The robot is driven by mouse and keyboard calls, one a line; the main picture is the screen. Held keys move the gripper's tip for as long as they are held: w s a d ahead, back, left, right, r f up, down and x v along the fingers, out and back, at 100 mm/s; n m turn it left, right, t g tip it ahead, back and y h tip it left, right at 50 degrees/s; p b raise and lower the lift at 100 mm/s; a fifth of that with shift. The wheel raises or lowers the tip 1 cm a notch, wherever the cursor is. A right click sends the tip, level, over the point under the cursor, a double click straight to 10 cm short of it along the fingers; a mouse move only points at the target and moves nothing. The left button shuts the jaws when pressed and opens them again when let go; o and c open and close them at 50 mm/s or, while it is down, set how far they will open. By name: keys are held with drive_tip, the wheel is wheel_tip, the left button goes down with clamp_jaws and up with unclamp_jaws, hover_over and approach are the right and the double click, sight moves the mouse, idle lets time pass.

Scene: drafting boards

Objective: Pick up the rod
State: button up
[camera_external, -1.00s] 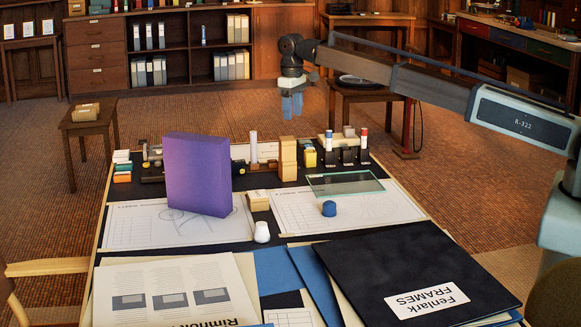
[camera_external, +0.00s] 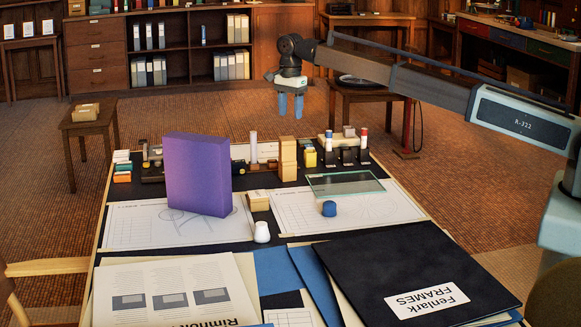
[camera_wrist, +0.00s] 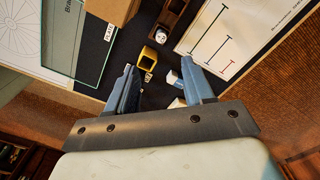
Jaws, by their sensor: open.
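A pale upright cylinder (camera_external: 253,147), which looks like the rod, stands at the back of the drafting table, left of a tan block stack (camera_external: 288,158). Its lower end meets dark items, and I cannot tell how it is supported. In the wrist view, a round white end (camera_wrist: 160,35) beside a dark wooden holder may be its top. My gripper (camera_external: 291,112) is open and empty, pointing down above and beyond the table's back edge, clear of the rod. In the wrist view, my gripper (camera_wrist: 158,76) has its fingers spread, with small white-and-blue pieces (camera_wrist: 174,77) partly hidden beside the right finger.
A tall purple block (camera_external: 197,174) stands front-left of the rod. A white bottle (camera_external: 262,232) and a blue cap (camera_external: 329,209) stand nearer the front.

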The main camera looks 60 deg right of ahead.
drive_tip(key=shift+m, duration=0.4)
wheel_tip(320, 180, down, 8)
drive_tip(key=shift+f, duration=0.25)
drive_tip(key=shift+w+d+f, duration=0.1)
drive_tip(key=shift+f, duration=1.25)
drive_tip(key=shift+d+f, duration=0.1)
drive_tip(key=shift+f, duration=1.25)
drive_tip(key=shift+c, duration=0.3)
clamp_jaws()
